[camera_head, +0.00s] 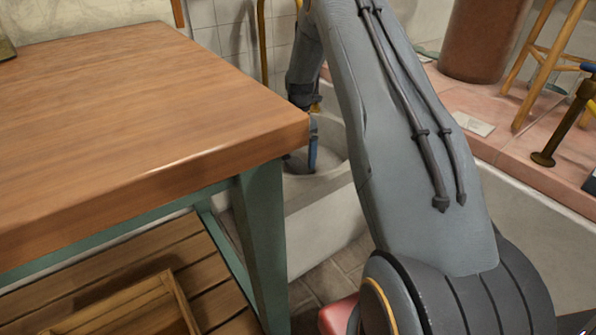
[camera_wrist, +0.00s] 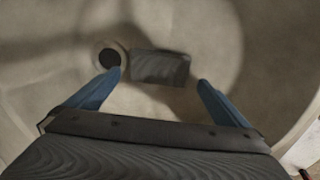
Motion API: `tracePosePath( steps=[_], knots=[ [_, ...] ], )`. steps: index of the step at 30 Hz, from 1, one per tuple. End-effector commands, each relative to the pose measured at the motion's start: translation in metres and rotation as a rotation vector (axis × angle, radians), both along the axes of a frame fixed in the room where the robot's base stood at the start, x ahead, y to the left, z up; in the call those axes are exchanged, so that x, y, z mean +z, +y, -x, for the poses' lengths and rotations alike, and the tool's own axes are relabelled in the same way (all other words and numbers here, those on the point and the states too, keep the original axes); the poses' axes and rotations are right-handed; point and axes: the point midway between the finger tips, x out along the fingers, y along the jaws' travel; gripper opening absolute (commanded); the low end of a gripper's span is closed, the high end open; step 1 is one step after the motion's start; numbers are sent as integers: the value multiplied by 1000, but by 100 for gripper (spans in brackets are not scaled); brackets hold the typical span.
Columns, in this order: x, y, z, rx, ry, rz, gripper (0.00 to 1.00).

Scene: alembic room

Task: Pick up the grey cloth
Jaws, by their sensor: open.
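The grey cloth (camera_wrist: 160,67) shows in the wrist view as a small dark grey rectangle lying flat on the bottom of a pale basin (camera_wrist: 60,45). My gripper (camera_wrist: 159,80) is open, with one blue finger on each side of the cloth in the picture. The fingers look apart from the cloth; their height above it is hard to tell. In the head view my gripper (camera_head: 308,165) points down inside the basin (camera_head: 338,178) beyond the table corner. I cannot make out the cloth there.
A dark round drain (camera_wrist: 109,58) lies just left of the cloth. The wooden table (camera_head: 130,110) with green legs stands close left of my arm. A pink tiled ledge (camera_head: 500,135) with a stool (camera_head: 545,65) lies at right.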

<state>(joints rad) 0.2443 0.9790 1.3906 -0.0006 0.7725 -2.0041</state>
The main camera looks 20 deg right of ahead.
Motion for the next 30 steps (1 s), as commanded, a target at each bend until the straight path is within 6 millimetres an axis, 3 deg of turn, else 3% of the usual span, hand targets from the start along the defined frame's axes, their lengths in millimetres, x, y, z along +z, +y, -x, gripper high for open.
tracePosePath(
  steps=[11, 19, 25, 30],
  knots=[
    [-47, 1, -1, 2, 1, -1, 100],
    [-50, 2, -1, 3, -1, 0, 100],
    [-50, 2, -1, 3, -1, 0, 68],
    [-50, 2, -1, 3, -1, 0, 64]
  ],
)
